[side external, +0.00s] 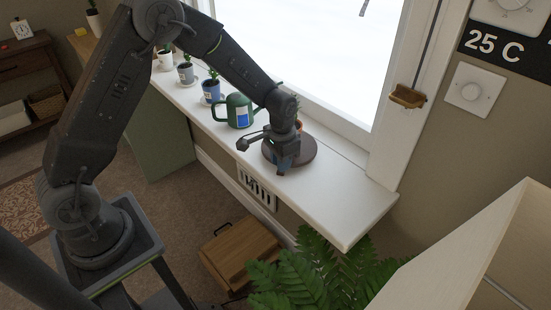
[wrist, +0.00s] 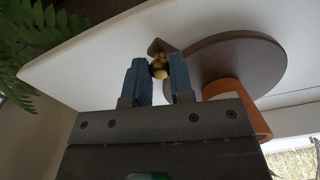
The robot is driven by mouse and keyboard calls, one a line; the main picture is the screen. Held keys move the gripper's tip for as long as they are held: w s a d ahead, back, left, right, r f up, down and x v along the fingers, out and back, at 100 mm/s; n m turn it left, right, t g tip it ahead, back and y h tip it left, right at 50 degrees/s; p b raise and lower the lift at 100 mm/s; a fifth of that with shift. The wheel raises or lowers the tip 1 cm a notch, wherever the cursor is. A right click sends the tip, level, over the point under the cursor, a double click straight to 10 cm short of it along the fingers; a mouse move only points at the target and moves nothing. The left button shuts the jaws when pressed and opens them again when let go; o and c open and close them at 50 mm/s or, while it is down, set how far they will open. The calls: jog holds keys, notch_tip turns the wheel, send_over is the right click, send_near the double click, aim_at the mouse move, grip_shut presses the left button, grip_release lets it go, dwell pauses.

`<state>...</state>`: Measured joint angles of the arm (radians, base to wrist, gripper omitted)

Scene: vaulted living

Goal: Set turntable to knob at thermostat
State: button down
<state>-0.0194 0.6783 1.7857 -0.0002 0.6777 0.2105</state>
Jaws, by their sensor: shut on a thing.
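The turntable (side external: 305,152) is a round dark brown disc near the right end of the white windowsill. It also fills the upper right of the wrist view (wrist: 240,58). A small brass knob (wrist: 159,66) sits on a tab at its rim. My gripper (side external: 284,169) is at the rim on the room side, its blue fingers (wrist: 158,78) shut on the knob. In the side view my fingers hide the knob. A white dial plate (side external: 511,10) is on the wall above a black "25 C" sign (side external: 497,46); a white knob plate (side external: 473,92) is below it.
A terracotta pot (wrist: 223,88) with a plant stands on the turntable. A green watering can (side external: 238,111) and several potted plants stand left along the sill. The sill's right end (side external: 345,205) is bare.

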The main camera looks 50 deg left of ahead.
jog(key=shift+w+d+n, duration=1.15)
jog(key=shift+d+n, duration=0.05)
jog(key=shift+n, duration=0.5)
jog(key=shift+w+d+n, duration=0.3)
jog(key=shift+w+n, duration=0.2)
jog(key=shift+n, duration=0.1)
jog(key=shift+w+d+n, duration=0.3)
jog(key=shift+w+n, duration=0.15)
jog(key=shift+n, duration=0.15)
jog(key=shift+w+d+n, duration=0.25)
jog(key=shift+w+n, duration=0.4)
jog(key=shift+n, duration=0.05)
jog(key=shift+w+d+n, duration=0.2)
jog(key=shift+w+n, duration=0.4)
jog(key=shift+n, duration=0.1)
jog(key=shift+w+d+n, duration=0.1)
jog(key=shift+w+n, duration=0.95)
jog(key=shift+n, duration=0.15)
jog(key=shift+w, duration=0.1)
jog(key=c, duration=1)
grip_release()
notch_tip(320, 180, up, 14)
